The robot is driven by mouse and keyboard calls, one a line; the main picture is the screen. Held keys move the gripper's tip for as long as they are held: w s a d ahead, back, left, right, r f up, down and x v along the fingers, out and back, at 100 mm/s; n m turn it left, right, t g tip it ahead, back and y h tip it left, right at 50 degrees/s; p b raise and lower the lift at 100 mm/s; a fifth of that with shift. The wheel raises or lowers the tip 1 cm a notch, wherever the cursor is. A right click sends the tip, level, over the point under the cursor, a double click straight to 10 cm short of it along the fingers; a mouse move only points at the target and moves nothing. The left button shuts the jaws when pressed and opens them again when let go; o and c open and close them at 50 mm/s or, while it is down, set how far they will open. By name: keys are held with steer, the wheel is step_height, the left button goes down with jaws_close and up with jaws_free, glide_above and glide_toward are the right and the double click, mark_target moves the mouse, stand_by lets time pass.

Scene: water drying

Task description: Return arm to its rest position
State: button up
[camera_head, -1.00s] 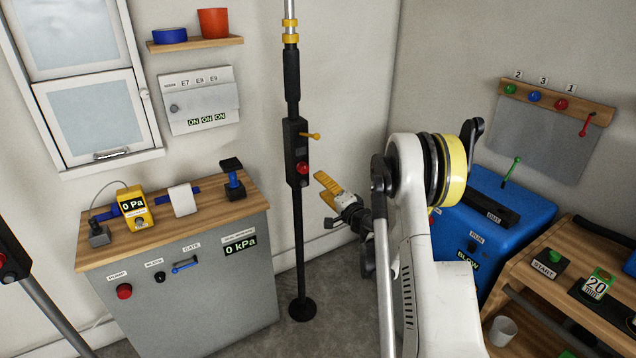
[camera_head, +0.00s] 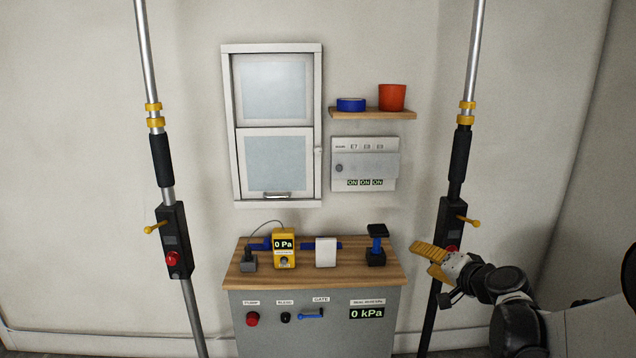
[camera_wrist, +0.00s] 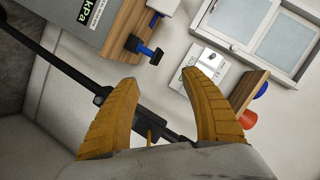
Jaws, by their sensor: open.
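My gripper (camera_head: 432,259) is at the right of the head view, with yellow ribbed fingers pointing left. It is in front of the right-hand pole (camera_head: 456,165), and its fingers overlap the pole's black control box in the picture. In the wrist view the two yellow fingers of my gripper (camera_wrist: 162,110) stand apart with nothing held between them. The pole (camera_wrist: 55,62) shows there as a dark bar slanting behind the fingers. I cannot tell whether the fingers touch it.
A cabinet with a wooden top (camera_head: 240,272) stands ahead, carrying a yellow 0 Pa meter (camera_head: 284,248). A second pole (camera_head: 163,160) stands at the left. A shelf (camera_head: 373,114), breaker panel (camera_head: 365,164) and window (camera_head: 275,125) are on the wall. Bare wall lies left of the window.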

steer(key=s+a+r+n+g, duration=0.2)
steer(key=s+a, duration=0.4)
steer(key=s, duration=0.1)
steer(key=s+a+f+n+g+h, duration=0.1)
steer(key=s+f+n+g+h, duration=0.1)
steer(key=s, duration=1.1)
steer(key=s+a+f+n+g+h, duration=0.1)
steer(key=s+f+n+g, duration=0.1)
steer(key=s, duration=1.1)
steer(key=shift+a+n+h, duration=0.15)
steer(key=shift+n+h, duration=0.25)
steer(key=shift+n, duration=0.4)
